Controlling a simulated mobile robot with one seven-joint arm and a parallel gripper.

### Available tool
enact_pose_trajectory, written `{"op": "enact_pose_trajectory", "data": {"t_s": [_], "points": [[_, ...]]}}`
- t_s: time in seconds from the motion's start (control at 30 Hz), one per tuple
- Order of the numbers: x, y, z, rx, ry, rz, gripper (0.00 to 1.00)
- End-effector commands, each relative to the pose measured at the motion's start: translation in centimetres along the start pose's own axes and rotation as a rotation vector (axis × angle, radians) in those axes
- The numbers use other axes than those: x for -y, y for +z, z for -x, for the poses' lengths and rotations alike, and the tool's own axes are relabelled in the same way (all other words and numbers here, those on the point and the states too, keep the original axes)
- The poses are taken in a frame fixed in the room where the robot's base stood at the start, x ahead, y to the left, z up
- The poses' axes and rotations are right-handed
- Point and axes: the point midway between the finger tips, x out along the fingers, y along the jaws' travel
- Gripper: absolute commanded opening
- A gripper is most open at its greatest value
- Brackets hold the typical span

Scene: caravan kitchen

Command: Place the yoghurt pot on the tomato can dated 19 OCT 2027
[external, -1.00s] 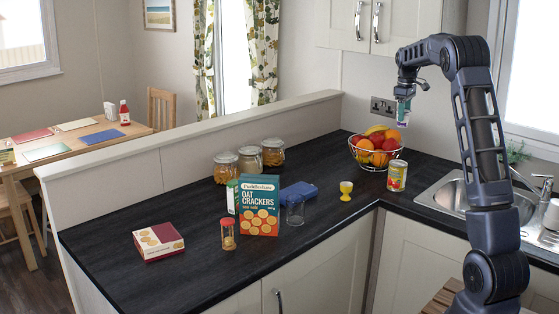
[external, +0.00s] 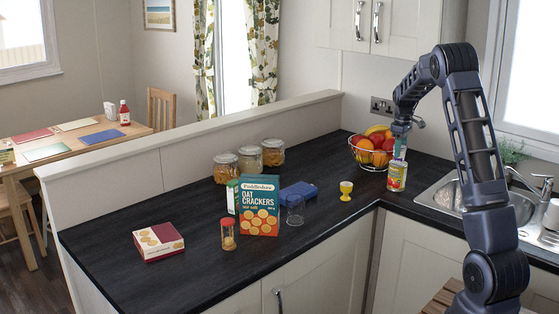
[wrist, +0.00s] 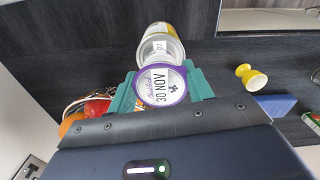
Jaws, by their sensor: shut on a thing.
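The yoghurt pot (wrist: 172,92) shows in the wrist view as a round lid with a purple rim and the print "30 NOV", between the green fingers of my gripper (wrist: 160,91). My gripper (external: 401,138) is shut on the pot. The pot (external: 400,153) is directly above the tomato can (external: 397,178), very close to its top; I cannot tell whether they touch. The can has a yellow and red label and stands upright on the dark worktop. In the wrist view the can (wrist: 157,31) is partly hidden by the pot; its date is not readable.
A wire fruit bowl (external: 372,167) stands just left of the can, close to my gripper. A yellow egg cup (external: 346,190) and a clear glass (external: 295,211) stand farther left. The sink (external: 455,197) is to the right.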

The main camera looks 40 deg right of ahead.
Motion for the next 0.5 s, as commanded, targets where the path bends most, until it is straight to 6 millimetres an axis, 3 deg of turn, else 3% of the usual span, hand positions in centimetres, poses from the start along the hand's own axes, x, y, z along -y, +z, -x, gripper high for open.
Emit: {"op": "enact_pose_trajectory", "data": {"t_s": [0.43,0.47,0.5], "points": [[0.00,0.02,-0.87,0.000,0.000,0.000,0.25],[0.01,0.02,-0.87,0.000,0.000,0.000,0.55],[0.01,0.02,-0.86,0.000,0.000,0.000,0.63]]}}
